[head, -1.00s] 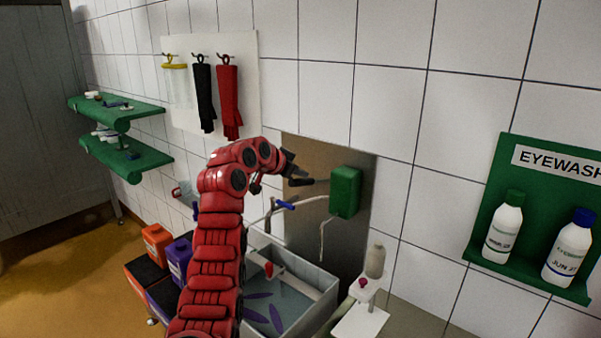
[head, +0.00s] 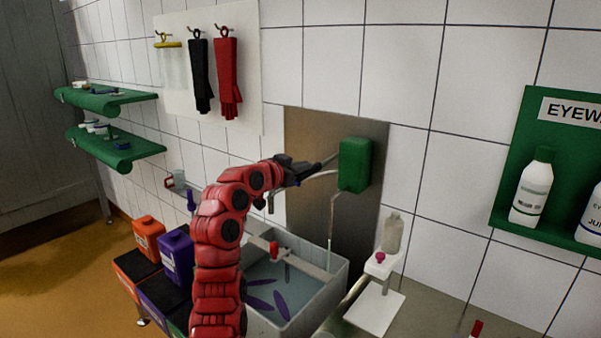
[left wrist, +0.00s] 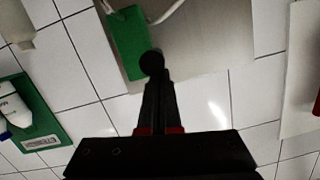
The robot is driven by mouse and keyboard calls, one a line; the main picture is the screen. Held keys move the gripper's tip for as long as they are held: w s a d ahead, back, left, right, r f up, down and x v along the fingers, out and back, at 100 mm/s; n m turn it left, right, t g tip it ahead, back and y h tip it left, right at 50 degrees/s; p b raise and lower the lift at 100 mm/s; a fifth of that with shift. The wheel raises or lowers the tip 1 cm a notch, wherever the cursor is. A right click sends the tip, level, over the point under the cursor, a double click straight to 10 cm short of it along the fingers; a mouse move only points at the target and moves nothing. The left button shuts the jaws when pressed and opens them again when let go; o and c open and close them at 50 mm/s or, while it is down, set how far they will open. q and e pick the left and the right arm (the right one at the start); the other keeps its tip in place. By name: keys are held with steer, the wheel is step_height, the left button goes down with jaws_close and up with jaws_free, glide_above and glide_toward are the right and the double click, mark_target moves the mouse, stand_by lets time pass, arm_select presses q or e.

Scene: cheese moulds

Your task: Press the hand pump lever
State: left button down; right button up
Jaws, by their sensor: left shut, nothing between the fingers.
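The hand pump is a green box (head: 355,165) on a steel plate on the wall. In the left wrist view its green body (left wrist: 126,42) is at the upper left. A round black knob (left wrist: 151,62), apparently the lever's end, shows just beyond my fingertips. I cannot tell whether they touch it. In the head view my gripper and wrist largely hide the lever. My left gripper (head: 328,160) is shut and empty, just left of the green box. A thin pale tube (head: 334,208) hangs below the pump. My right gripper is out of view.
A grey sink (head: 336,285) with purple pieces is below the pump. A bottle (head: 392,232) and white stand (head: 374,313) are right of it. A green eyewash board (head: 516,200) hangs at right. Gloves (head: 228,75) hang at upper left. Coloured containers (head: 177,257) stand left of my arm.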

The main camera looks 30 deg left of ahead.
arm_select(q)
step_height(320, 180, down, 7)
steer(key=t+b, duration=0.4)
steer(key=b, duration=0.7)
steer(key=shift+w+d+f, duration=0.15)
steer(key=shift+w+d, duration=0.1)
steer(key=shift+w, duration=0.1)
